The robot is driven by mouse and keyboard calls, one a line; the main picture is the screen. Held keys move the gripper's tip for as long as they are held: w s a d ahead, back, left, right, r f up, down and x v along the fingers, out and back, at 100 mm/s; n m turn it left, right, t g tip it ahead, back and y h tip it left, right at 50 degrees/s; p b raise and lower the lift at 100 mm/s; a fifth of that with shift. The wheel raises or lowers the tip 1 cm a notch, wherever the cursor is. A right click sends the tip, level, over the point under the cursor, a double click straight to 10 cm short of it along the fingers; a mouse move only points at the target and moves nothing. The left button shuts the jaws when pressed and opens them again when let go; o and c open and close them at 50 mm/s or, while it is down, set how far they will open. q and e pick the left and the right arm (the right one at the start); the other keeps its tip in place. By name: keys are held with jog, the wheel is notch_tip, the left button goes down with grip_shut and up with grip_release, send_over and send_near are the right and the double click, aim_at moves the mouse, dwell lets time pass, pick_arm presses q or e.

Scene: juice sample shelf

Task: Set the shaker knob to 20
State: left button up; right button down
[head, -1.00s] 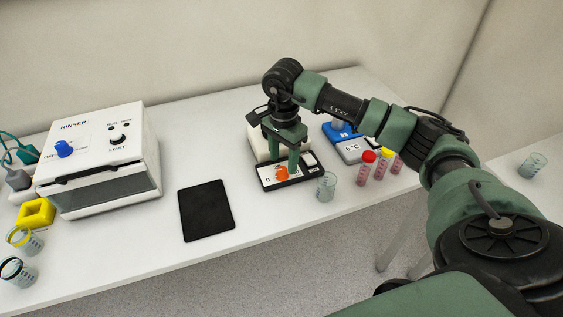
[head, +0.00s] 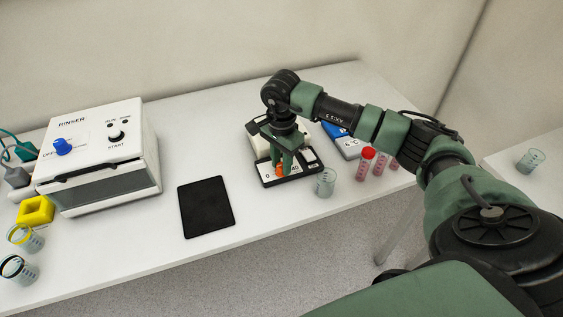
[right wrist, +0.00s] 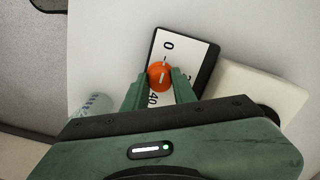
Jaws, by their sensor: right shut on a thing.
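The orange shaker knob (right wrist: 159,75) sits on a white dial panel (right wrist: 186,48) with a black border; "0" and "40" can be read beside it. A short pale mark shows on the knob's top. My right gripper (right wrist: 160,80) points down at the panel, shut on the knob with one finger on each side. In the head view the knob (head: 280,170) is partly hidden behind the fingers of my right gripper (head: 282,171). The "20" mark cannot be made out. My left gripper is not in view.
A clear beaker (head: 325,182) stands just right of the shaker, with red-capped tubes (head: 366,163) and a blue-grey device (head: 346,141) beyond. A black mat (head: 206,207) lies left of it. The white rinser (head: 100,160) stands farther left. The table front is clear.

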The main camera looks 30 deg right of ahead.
jog(key=m+b, duration=0.2)
jog(key=m, duration=0.1)
jog(key=shift+f+m, duration=0.1)
jog(key=shift+m, duration=0.2)
jog(key=m+b, duration=0.2)
jog(key=m, duration=0.2)
jog(key=shift+w+b, duration=0.1)
jog(key=shift+b, duration=0.2)
jog(key=m+b, duration=0.1)
jog(key=m, duration=0.4)
jog(key=shift+b, duration=0.3)
jog(key=m+b, duration=0.1)
jog(key=m, duration=0.4)
jog(key=shift+r, duration=0.2)
jog(key=c, duration=1.1)
grip_release()
jog(key=shift+c, duration=0.2)
